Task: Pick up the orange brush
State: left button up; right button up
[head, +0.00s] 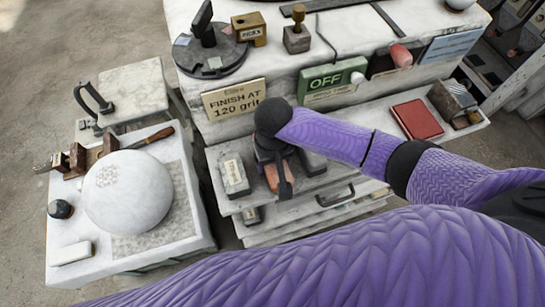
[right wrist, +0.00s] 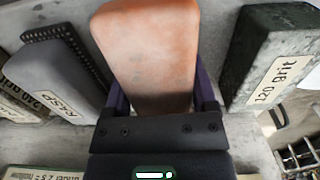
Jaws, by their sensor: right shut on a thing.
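The orange brush (right wrist: 150,55) shows in the right wrist view as a smooth orange block with rounded corners; no bristles are visible. My right gripper (right wrist: 160,105) is shut on it, with a purple finger along each side. In the head view the orange brush (head: 271,178) is partly hidden under the gripper (head: 281,176), over the pulled-out drawer or shelf at the front of the white bench. I cannot tell whether it still touches the surface below. My left gripper is not in view.
Close beside the brush in the wrist view are a grey labelled block (right wrist: 55,85) and a dark block marked 120 grit (right wrist: 268,55). A white sphere (head: 128,192) stands on a side table at left. A red book (head: 417,119) lies at right.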

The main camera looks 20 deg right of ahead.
notch_tip(320, 180, up, 10)
jog(key=p, duration=0.3)
jog(key=shift+f, duration=0.1)
dwell(0.3)
dwell(0.5)
